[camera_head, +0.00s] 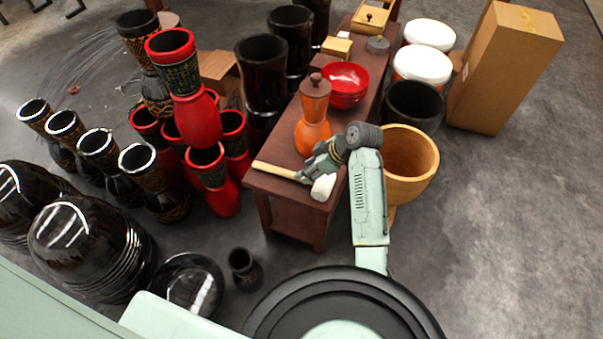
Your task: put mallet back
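A mallet with a pale wooden handle (275,170) and a white head (323,187) shows at the near end of the dark wooden table (283,213). Its handle points left and its head is to the right, by the table's edge. My gripper (307,174) is right at the mallet, over the handle close to the head. Its fingers are small and partly hidden, so I cannot tell whether they are closed on the handle. I also cannot tell whether the mallet rests on the table or is slightly above it.
An orange lidded jar (312,135) stands just behind my gripper. A red bowl (345,85) and small wooden boxes (370,17) stand farther back. A wooden drum (410,160) is right of my arm. Red and black goblet drums (205,160) crowd the left.

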